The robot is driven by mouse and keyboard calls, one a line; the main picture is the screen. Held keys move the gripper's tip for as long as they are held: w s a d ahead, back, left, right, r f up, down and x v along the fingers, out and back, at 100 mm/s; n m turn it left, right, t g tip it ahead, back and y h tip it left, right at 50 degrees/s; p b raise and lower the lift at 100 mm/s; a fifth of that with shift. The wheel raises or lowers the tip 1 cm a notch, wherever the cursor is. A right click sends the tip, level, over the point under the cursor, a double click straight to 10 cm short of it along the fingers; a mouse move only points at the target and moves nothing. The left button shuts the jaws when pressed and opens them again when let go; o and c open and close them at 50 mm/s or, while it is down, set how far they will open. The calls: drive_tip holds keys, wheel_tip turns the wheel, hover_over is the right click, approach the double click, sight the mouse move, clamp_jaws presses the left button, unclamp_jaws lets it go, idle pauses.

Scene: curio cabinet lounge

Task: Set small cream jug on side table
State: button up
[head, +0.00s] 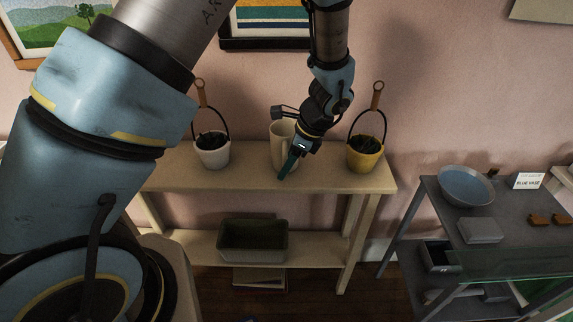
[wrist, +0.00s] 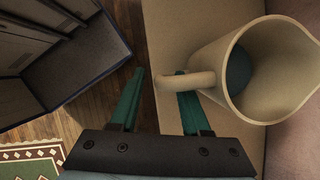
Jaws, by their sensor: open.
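A cream jug (head: 278,133) stands upright on the pale wooden table (head: 235,178), between two baskets. My gripper (head: 286,172) is beside it, on its right front side in the head view. In the wrist view the jug (wrist: 230,65) fills the upper right, with its handle (wrist: 183,82) pointing left toward my gripper (wrist: 158,76). The green fingers are apart. The handle's outer end lies between them in the picture and crosses over the right finger. I cannot tell whether they touch. A dark rounded patch shows inside the jug. My gripper and wrist hide part of it in the head view.
A white basket (head: 212,155) and a yellow basket (head: 364,158), both with tall handles, flank the jug. A dark bin (head: 253,241) sits on the lower shelf. A grey table (head: 437,212) at right holds a blue bowl (head: 466,184) and a "BLUE VASE" card (head: 528,181).

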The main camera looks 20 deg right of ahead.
drive_tip(key=shift+r, duration=0.1)
drive_tip(key=b+v, duration=0.3)
drive_tip(key=v, duration=0.9)
drive_tip(key=w+a+n+g+h, duration=0.1)
drive_tip(key=w+a+n, duration=0.2)
drive_tip(key=a+n, duration=0.35)
drive_tip(key=w+a+n+g+h, duration=0.1)
drive_tip(key=w+a+n, duration=0.3)
drive_tip(key=a, duration=0.6)
drive_tip(key=s+a+r+n+h, duration=0.1)
drive_tip(key=s+a+n, duration=0.1)
drive_tip(key=a+n, duration=1.2)
drive_tip(key=a, duration=0.3)
drive_tip(key=shift+s+a+t+h, duration=0.25)
drive_tip(key=shift+t+h, duration=0.15)
